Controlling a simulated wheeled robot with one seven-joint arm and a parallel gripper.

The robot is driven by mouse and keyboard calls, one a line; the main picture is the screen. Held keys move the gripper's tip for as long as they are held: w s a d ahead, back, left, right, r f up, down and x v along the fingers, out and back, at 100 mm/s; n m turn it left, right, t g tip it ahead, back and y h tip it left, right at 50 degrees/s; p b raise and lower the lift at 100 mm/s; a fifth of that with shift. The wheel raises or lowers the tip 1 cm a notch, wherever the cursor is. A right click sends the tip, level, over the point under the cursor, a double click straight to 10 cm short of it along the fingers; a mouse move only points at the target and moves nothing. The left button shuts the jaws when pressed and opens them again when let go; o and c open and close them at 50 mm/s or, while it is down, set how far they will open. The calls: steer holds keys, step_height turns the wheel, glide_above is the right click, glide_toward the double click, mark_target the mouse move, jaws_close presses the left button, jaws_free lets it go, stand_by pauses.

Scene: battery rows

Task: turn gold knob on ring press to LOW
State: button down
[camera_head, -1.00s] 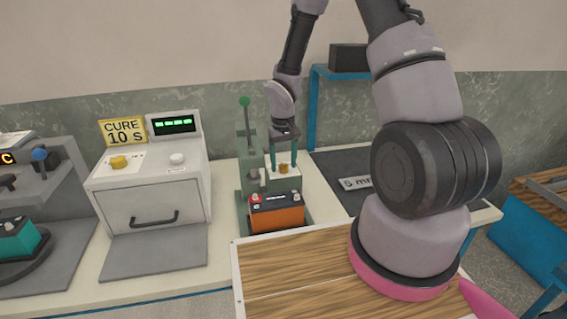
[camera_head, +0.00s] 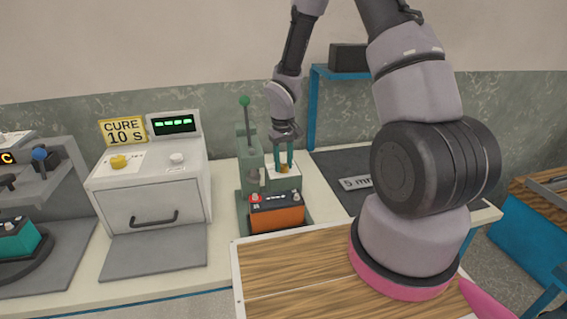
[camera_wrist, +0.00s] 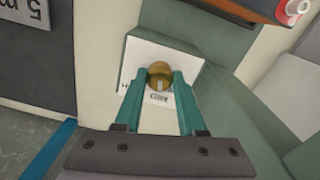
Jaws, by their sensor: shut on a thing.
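The gold knob (camera_wrist: 160,76) sits on a white label plate (camera_wrist: 187,58) on the green ring press. My gripper (camera_wrist: 161,80) is shut on the knob, with one teal finger on each side of it. The lettering on the plate is partly covered by the fingers and knob; the word by the pale mark below the knob is too small to read surely. In the head view the ring press (camera_head: 251,165) stands upright with a green-balled lever, and my gripper (camera_head: 283,167) reaches down to the knob (camera_head: 284,169) on its right side.
An orange battery (camera_head: 278,218) sits at the front of the press. A white curing oven (camera_head: 150,190) with gold and white knobs stands to the left. A dark mat with a "5 mm" plate (camera_head: 356,183) lies to the right. A wooden-topped surface (camera_head: 290,275) is in front.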

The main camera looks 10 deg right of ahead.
mark_target(283, 164)
steer(key=n, duration=0.4)
steer(key=shift+n, duration=1.8)
steer(key=c, duration=0.5)
jaws_free()
step_height(283, 164, up, 11)
steer(key=shift+f, duration=0.1)
